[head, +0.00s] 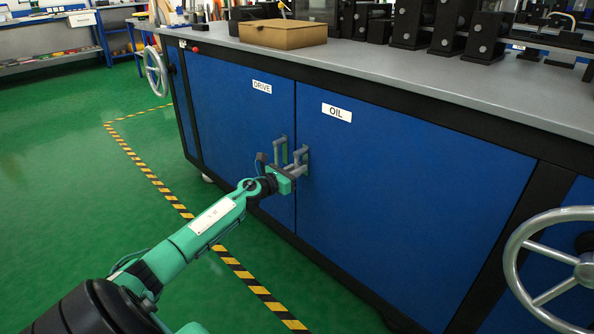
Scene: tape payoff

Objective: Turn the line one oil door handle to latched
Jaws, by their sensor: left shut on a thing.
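The blue oil door (400,190) carries a white OIL label and is closed flush in the cabinet front. Its grey handle (303,157) is at the door's left edge, near the seam with the drive door. My left gripper (294,170), green with dark fingers, is at this handle and shut on it. The fingers partly cover the handle, so its exact angle is hard to read. My right gripper is not in view.
The drive door (230,120) with its own grey handle (281,148) is close on the left. Handwheels stand at the far left (155,72) and front right (553,270). A cardboard box (283,34) sits on the grey top. Green floor is clear beyond the striped tape (150,175).

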